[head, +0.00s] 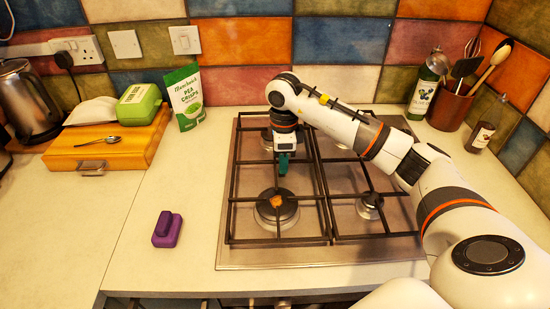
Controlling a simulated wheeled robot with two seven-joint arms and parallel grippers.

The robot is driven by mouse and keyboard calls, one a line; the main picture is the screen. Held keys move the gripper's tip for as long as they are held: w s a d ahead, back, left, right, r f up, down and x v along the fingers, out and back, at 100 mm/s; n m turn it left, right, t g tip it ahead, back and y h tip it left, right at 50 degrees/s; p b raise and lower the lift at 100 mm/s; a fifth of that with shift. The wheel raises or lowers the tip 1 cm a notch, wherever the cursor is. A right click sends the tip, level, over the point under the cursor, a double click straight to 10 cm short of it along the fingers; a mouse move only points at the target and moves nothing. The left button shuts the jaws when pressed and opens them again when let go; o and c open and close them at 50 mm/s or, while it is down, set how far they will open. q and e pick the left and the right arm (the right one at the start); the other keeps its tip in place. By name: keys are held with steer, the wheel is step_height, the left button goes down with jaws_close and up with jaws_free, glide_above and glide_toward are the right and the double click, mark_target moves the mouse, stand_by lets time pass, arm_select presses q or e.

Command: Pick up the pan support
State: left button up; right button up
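The hob has two black pan supports side by side, a left one (233,195) and a right one (383,236), both lying on the steel hob plate. My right gripper (283,168) points down over the left pan support, close to its middle crossbar and behind the front-left burner. Its teal fingers look close together, but I cannot tell whether they are open, shut or around a bar. My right arm hides part of the right pan support and the back of the hob. My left gripper is not in view.
A purple object (167,230) lies on the counter left of the hob. A green pouch (186,97) stands behind it. A wooden box (110,140) and a kettle (28,102) are further left. A utensil pot (449,107) and bottles stand at the back right.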

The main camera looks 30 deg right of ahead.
steer(key=shift+f, duration=0.35)
jaws_close()
steer(key=shift+r, duration=0.15)
stand_by(1.0)
